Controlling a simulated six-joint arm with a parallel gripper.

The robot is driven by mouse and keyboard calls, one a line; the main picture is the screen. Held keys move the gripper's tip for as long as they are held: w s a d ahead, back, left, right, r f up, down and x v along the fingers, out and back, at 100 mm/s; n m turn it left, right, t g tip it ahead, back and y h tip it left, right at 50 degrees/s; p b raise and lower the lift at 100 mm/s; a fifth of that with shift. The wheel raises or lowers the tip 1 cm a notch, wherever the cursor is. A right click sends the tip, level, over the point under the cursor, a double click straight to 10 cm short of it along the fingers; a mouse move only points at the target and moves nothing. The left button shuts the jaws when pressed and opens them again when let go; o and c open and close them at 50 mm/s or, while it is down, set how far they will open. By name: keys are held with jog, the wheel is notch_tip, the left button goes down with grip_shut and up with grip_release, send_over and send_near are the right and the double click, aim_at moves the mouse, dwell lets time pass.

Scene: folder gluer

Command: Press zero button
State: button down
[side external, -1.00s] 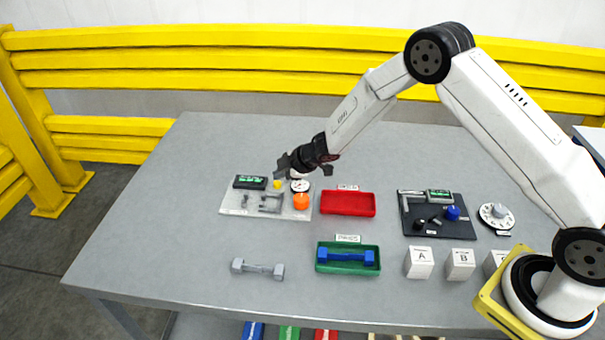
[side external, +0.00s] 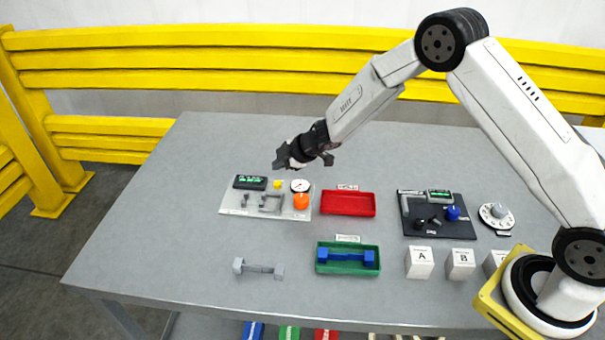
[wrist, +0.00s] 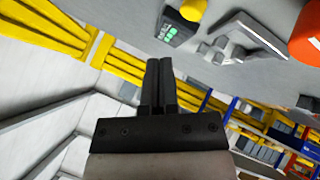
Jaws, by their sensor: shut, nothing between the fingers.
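No readable label marks the zero button in these views. A small yellow button (side external: 278,185) stands on the light grey plate (side external: 232,206), beside a dark box with a green display (side external: 250,182). The wrist view shows the yellow button (wrist: 193,9) and display (wrist: 174,27) at the top. A blue knob or button (side external: 452,213) sits on the black panel (side external: 465,232) to the right. My gripper (side external: 278,160) is shut and empty, in the air above the yellow button and apart from it. Its closed fingers also show in the wrist view (wrist: 160,68).
The grey plate also bears a dial gauge (side external: 300,186), an orange knob (side external: 301,202) and a grey metal fixture (side external: 270,204). A red tray (side external: 325,211), a green tray (side external: 322,271) and a grey dumbbell (side external: 258,268) are nearby. The table's left side is clear.

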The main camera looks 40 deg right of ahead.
jog(key=shift+r, duration=1.1)
jog(key=shift+r, duration=0.1)
jog(key=s+d+r+m+h, duration=0.1)
jog(key=s+d+r+m, duration=0.1)
jog(key=s+m, duration=0.15)
jog(key=s+d+r+m+g+h, duration=0.1)
jog(key=s+d+r+m+h, duration=0.1)
jog(key=s, duration=0.3)
jog(key=s+d+r+m+h, duration=0.1)
jog(key=s+d+r+m, duration=0.2)
jog(key=s, duration=0.2)
jog(key=s+m+g, duration=0.4)
jog(key=s+m, duration=0.2)
jog(key=s, duration=1.2)
jog(key=shift+s+g, duration=0.3)
jog(key=shift+a, duration=0.1)
